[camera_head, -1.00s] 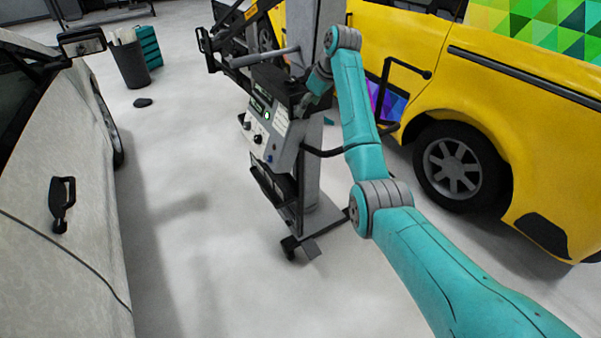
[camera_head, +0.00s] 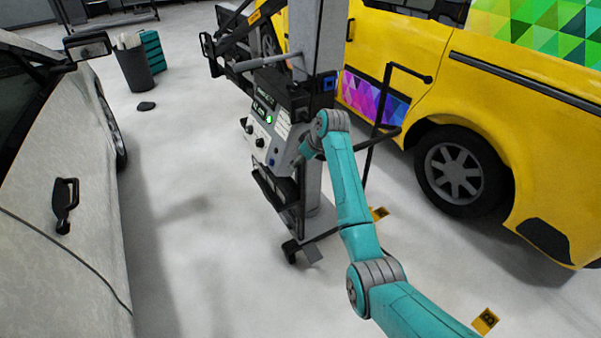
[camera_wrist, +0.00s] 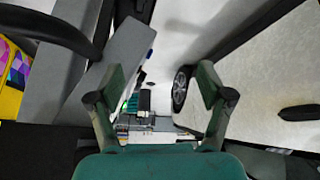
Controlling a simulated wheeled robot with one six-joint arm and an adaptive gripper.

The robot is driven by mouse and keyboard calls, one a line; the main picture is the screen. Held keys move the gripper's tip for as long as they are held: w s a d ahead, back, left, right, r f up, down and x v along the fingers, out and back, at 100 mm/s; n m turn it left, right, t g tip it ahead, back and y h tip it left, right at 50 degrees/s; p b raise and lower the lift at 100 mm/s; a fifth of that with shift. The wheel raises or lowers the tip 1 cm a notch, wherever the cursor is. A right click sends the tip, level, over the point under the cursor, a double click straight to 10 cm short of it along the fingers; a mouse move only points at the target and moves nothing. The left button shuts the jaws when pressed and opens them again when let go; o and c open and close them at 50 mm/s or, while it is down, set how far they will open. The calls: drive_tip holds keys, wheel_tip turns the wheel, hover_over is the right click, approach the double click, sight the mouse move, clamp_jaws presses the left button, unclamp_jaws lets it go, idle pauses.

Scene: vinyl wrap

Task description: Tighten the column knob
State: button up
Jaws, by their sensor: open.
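In the head view a grey column (camera_head: 303,50) stands on a wheeled cart with a control box (camera_head: 268,125) that bears small knobs, a display and a green light. A small blue part (camera_head: 329,83) shows at the column's right side. I cannot tell for sure which part is the column knob. My arm reaches to the right of the control box, and its end overlaps the column in the picture. In the wrist view my gripper (camera_wrist: 160,92) is open, with nothing seen between the fingers. A grey bar, likely the column (camera_wrist: 118,58), lies beyond the left finger.
A yellow van (camera_head: 400,45) stands close behind the column on the right. A light-coloured car (camera_head: 65,190) stands on the left. A black bent bar (camera_head: 380,115) stands right of the column. The floor (camera_head: 210,230) between car and cart is clear.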

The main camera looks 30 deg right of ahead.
drive_tip(key=shift+s+a+f, duration=0.2)
drive_tip(key=shift+s+f, duration=0.05)
drive_tip(key=shift+f, duration=0.4)
drive_tip(key=shift+s+a+f, duration=0.2)
drive_tip(key=shift+a+f, duration=0.05)
drive_tip(key=shift+f, duration=0.35)
drive_tip(key=shift+s+a+f, duration=0.2)
drive_tip(key=shift+s+f, duration=0.05)
drive_tip(key=shift+f, duration=0.4)
